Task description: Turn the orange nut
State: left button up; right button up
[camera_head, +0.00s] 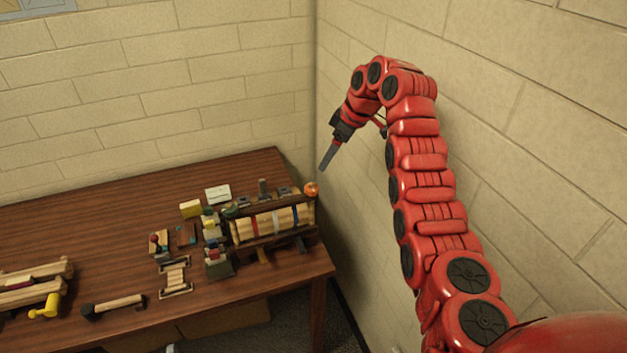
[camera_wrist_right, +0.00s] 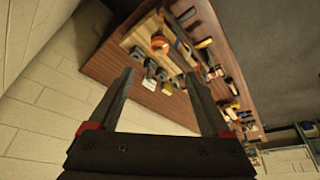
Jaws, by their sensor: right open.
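The orange nut (camera_head: 311,188) sits at the right end of a wooden bench device (camera_head: 275,226) near the table's right edge. It also shows in the right wrist view (camera_wrist_right: 159,43), beyond and between the fingers. My right gripper (camera_head: 325,165) is above and slightly right of the nut, pointing down and left, apart from it. In the right wrist view its two fingers (camera_wrist_right: 158,84) are spread with nothing between them. My left gripper is not in view.
The brown table (camera_head: 100,217) holds a mallet (camera_head: 115,306), a small wooden frame (camera_head: 175,277), small colored blocks (camera_head: 191,208) and a wooden piece with a yellow knob (camera_head: 46,306). Block walls (camera_head: 500,110) stand close behind and to the right. The table's back left is clear.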

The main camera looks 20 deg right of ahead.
aim_at(313, 184)
jog(key=p+x, duration=0.5)
jog(key=x, duration=0.6)
jog(key=shift+f, duration=0.3)
jog(key=shift+w+a+f, duration=0.15)
jog(key=shift+w+f, duration=0.1)
jog(key=shift+f, duration=0.45)
grip_shut()
